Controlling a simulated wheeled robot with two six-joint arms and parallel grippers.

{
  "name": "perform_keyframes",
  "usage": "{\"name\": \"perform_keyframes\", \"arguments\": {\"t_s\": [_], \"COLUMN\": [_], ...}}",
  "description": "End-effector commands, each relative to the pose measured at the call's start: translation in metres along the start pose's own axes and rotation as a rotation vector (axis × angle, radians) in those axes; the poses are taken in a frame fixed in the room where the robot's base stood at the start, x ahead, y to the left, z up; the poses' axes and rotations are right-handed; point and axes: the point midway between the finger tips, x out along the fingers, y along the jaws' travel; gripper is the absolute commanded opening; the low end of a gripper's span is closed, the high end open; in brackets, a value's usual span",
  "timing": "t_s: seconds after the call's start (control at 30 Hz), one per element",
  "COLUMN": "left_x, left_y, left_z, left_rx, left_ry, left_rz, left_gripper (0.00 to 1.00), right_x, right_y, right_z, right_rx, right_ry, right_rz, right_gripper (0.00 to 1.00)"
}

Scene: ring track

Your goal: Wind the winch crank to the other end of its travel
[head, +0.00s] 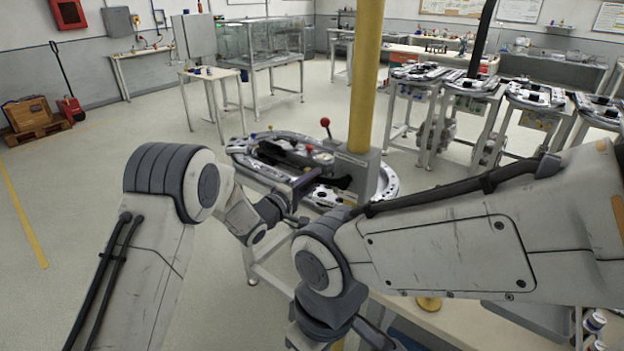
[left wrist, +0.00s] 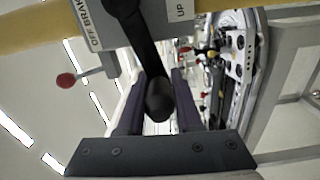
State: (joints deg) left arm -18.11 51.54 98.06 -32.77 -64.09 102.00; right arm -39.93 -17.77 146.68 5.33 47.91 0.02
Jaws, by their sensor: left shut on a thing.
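The winch is a grey box (head: 352,172) on the yellow post (head: 366,75), with a red-knobbed lever (head: 325,122) on it. In the left wrist view the box (left wrist: 98,28) carries labels reading "OFF BRAKE" and "UP", and the red knob (left wrist: 66,80) is at the left. The black crank (left wrist: 143,42) runs from the box down to a dark rounded handle (left wrist: 160,100). My left gripper (left wrist: 158,92) is shut on this handle, one finger on each side. My right gripper is out of view.
A ring track (head: 385,185) on a stand lies around the post. My right arm crosses the front right, close to the left wrist. Several track stands (head: 470,88) are at the back right, and a small white table (head: 212,75) at the back left.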

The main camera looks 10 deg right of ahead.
Motion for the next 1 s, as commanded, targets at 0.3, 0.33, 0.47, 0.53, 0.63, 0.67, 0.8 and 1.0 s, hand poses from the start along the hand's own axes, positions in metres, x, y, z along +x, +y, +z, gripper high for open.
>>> {"name": "perform_keyframes", "arguments": {"t_s": [0.3,0.33,0.47,0.53,0.63,0.67,0.8,1.0], "left_x": [-0.0018,-0.0018,-0.0017,-0.0016,-0.0015,-0.0015,-0.0012,-0.0007], "left_y": [-0.0146,-0.0147,-0.0146,-0.0146,-0.0145,-0.0144,-0.0134,-0.0102], "left_z": [0.0055,0.0057,0.0066,0.0070,0.0075,0.0076,0.0074,0.0056], "left_rx": [0.001,0.001,0.002,0.003,0.003,0.004,0.003,0.003], "left_ry": [-0.006,-0.006,-0.008,-0.009,-0.011,-0.011,-0.010,-0.007], "left_rz": [-0.021,-0.021,-0.021,-0.021,-0.021,-0.020,-0.018,-0.011], "left_gripper": [0.00,0.00,0.00,0.00,0.00,0.00,0.61,0.61], "right_x": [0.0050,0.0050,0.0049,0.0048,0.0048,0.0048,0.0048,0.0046], "right_y": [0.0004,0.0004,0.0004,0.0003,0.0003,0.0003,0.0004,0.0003], "right_z": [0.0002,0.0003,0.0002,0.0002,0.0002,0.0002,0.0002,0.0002], "right_rx": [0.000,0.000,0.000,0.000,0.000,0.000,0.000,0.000], "right_ry": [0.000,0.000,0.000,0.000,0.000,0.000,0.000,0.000], "right_rz": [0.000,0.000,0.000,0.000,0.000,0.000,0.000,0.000], "right_gripper": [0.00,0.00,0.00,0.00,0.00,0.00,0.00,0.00]}}
